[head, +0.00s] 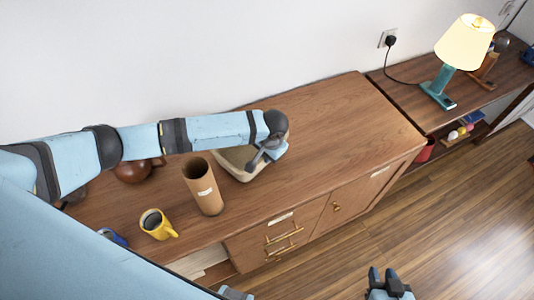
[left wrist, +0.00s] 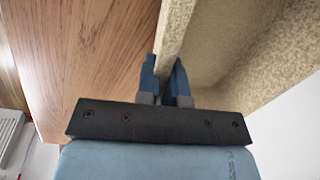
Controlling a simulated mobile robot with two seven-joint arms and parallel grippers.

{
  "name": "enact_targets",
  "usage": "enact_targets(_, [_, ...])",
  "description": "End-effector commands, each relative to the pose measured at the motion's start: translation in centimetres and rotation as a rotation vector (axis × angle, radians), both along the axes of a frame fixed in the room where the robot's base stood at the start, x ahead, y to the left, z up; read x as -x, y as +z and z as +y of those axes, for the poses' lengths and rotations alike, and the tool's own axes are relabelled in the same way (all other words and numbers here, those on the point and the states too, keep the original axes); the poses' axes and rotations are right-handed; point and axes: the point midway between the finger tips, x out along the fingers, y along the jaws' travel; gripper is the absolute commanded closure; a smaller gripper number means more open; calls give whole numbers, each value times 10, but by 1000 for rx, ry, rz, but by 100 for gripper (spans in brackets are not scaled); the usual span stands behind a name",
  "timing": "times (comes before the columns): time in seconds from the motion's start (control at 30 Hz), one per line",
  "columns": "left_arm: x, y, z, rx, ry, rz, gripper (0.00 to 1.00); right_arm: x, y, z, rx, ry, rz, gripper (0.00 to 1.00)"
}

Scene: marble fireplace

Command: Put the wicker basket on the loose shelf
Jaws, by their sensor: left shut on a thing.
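The wicker basket is a pale beige, low-walled container (head: 233,164) on top of the wooden cabinet, partly hidden under my left arm. My left gripper (head: 264,154) reaches down at its right side. In the left wrist view my left gripper (left wrist: 164,72) is shut on one thin wall of the basket (left wrist: 240,45), a finger on each side; its mottled inside shows to the right. My right gripper (head: 385,276) is over the floor at the bottom of the head view, empty, with a gap between its fingers. I cannot tell which surface is the loose shelf.
On the wooden cabinet (head: 330,125) are a brown cylinder (head: 204,188), a yellow mug (head: 155,222), a round brown pot (head: 130,171) and a blue object (head: 113,237). A lit lamp (head: 462,45) stands on the right-hand table. The cabinet's right half is clear.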

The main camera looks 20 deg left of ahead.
Motion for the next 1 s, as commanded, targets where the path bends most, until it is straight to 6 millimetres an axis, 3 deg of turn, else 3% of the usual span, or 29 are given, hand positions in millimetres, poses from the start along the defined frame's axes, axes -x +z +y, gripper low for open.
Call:
enact_targets(0.13, [0,-2,0,0,0,0,100,0,1,0,0,0,0,66])
enact_targets(0.2, [0,-3,0,0,0,0,78,0,0,0,0,0,1,66])
enact_targets(0.27, [0,-3,0,0,0,0,66,0,0,0,0,0,1,66])
enact_targets(0.53, [0,-2,0,0,0,0,66,1,-2,0,1,0,4,66])
enact_targets(0.67, [0,8,-1,0,1,0,66,1,-3,0,0,0,4,66])
enact_targets(1.0, [3,76,-10,2,0,-2,66,1,-6,0,0,0,5,66])
